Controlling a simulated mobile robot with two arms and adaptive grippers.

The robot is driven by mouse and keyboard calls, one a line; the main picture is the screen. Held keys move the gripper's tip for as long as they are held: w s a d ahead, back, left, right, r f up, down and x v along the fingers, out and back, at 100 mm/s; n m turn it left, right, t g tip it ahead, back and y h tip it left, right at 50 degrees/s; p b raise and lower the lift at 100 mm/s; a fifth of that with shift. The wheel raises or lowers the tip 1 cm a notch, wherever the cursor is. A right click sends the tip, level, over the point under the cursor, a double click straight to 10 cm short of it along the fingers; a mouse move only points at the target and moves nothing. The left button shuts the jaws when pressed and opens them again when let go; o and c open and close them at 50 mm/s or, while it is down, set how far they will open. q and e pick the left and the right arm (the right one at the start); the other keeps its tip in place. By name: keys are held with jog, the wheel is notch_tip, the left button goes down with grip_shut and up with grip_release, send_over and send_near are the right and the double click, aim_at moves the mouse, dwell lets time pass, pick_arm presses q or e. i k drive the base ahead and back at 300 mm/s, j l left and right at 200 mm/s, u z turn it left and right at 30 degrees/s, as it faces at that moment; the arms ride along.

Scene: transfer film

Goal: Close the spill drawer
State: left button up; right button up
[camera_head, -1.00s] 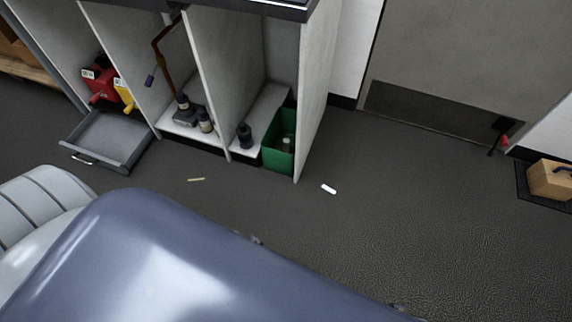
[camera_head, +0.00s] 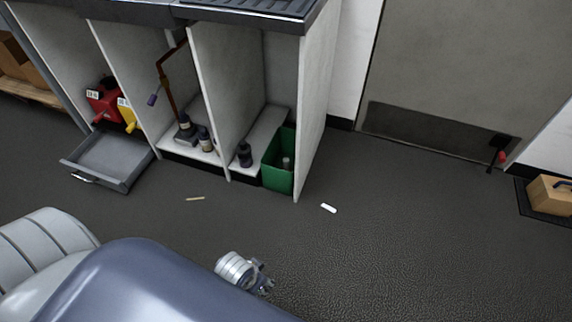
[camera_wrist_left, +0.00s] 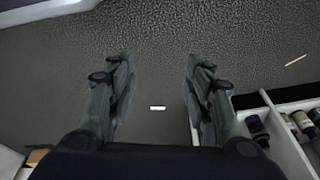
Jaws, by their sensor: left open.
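The spill drawer is a shallow grey tray (camera_head: 118,156) with a metal handle (camera_head: 84,179) on its front. In the head view it stands pulled out near the floor, at the left compartment of the white cabinet. My left gripper (camera_head: 264,279) is low in the middle of the head view, well to the right of the drawer and apart from it. In the left wrist view its two dark fingers (camera_wrist_left: 157,70) are spread wide with nothing between them. The drawer does not show in the wrist view. My right gripper is not in view.
Red (camera_head: 104,100) and yellow (camera_head: 127,114) containers sit behind the drawer. Dark bottles (camera_head: 204,138) and a green bin (camera_head: 280,163) stand in the other compartments. A white strip (camera_head: 328,208) and a tan stick (camera_head: 195,198) lie on the floor.

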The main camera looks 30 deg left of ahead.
aim_at(112, 160)
jog(key=i, duration=0.4)
jog(key=i+u, duration=0.1)
jog(key=u, duration=0.6)
jog(key=i+u, duration=0.15)
jog(key=u, duration=1.8)
